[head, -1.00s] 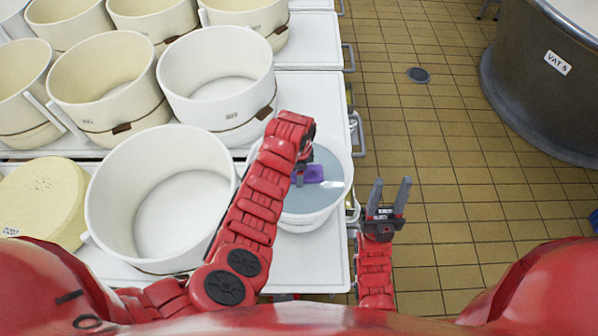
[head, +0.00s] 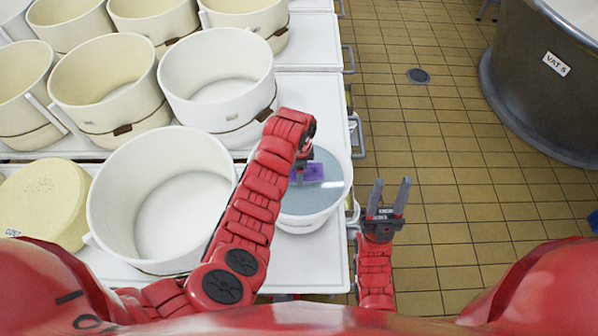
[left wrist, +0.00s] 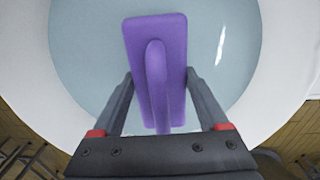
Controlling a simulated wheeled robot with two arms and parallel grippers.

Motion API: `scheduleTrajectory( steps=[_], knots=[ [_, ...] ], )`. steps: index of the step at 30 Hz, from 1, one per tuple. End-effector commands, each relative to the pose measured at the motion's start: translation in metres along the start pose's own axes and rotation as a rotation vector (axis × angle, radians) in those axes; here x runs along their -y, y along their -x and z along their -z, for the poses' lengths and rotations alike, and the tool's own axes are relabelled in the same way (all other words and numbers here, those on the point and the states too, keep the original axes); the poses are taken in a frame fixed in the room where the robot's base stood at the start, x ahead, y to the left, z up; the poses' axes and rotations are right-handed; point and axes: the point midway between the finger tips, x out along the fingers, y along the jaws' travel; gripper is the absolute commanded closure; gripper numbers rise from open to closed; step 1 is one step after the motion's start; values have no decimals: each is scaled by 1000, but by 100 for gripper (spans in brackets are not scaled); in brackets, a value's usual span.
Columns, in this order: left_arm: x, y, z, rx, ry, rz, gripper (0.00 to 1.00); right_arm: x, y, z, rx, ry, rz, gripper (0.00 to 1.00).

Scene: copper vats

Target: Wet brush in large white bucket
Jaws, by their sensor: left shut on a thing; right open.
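The large white bucket (head: 322,222) stands on the white table, with bluish water (head: 318,195) in it. My left gripper (head: 301,172) reaches over the bucket and is shut on the purple brush (head: 317,173). The left wrist view shows the brush (left wrist: 152,50) between the two fingers, its handle toward the camera, over the water. The bristles are hidden beneath it, and I cannot tell how deep it sits. My right gripper (head: 388,200) is open and empty, right of the table edge above the floor.
An empty white mould (head: 110,215) stands left of my left arm, with several cream moulds (head: 105,85) behind. A large dark vat (head: 540,90) stands at the far right. Tiled floor between is clear.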

Motion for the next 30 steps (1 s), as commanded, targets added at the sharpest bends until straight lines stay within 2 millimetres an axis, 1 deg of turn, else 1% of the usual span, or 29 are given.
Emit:
scheduleTrajectory(
  steps=[1,24,27,30],
  knots=[
    [1,11,-1,-1,2,3,91,0,-7,1,0,0,0,55],
    [1,111,0,-1,1,3,91,-2,-35,6,0,0,0,55],
    [0,128,0,0,1,-1,91,-3,-52,9,0,0,0,55],
    [0,135,0,0,1,-1,91,-3,-59,10,0,0,0,55]
  ],
)
